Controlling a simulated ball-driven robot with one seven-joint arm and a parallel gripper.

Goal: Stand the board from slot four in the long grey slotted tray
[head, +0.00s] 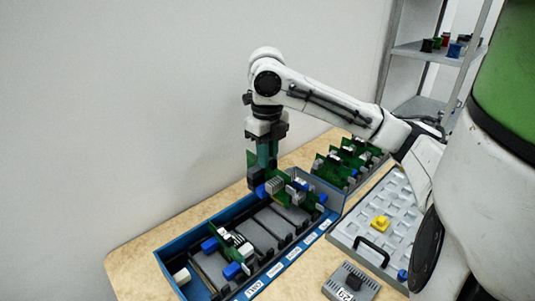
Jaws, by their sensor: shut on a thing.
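My gripper (266,152) is shut on a green board (254,168), which it holds upright over the blue slotted case (338,192). In the case, one board (232,248) stands near the left end and another (303,194) near the right end, with empty slots between. The grey slotted tray (352,181) is at the back right, mostly hidden by several green boards standing in it.
A pale tray with square pockets (345,232), a black handle and a yellow part (380,223) lies to the right. A small grey labelled box (351,283) stands at the front. A wall is behind the table, and a metal shelf (430,52) with small coloured parts stands beyond.

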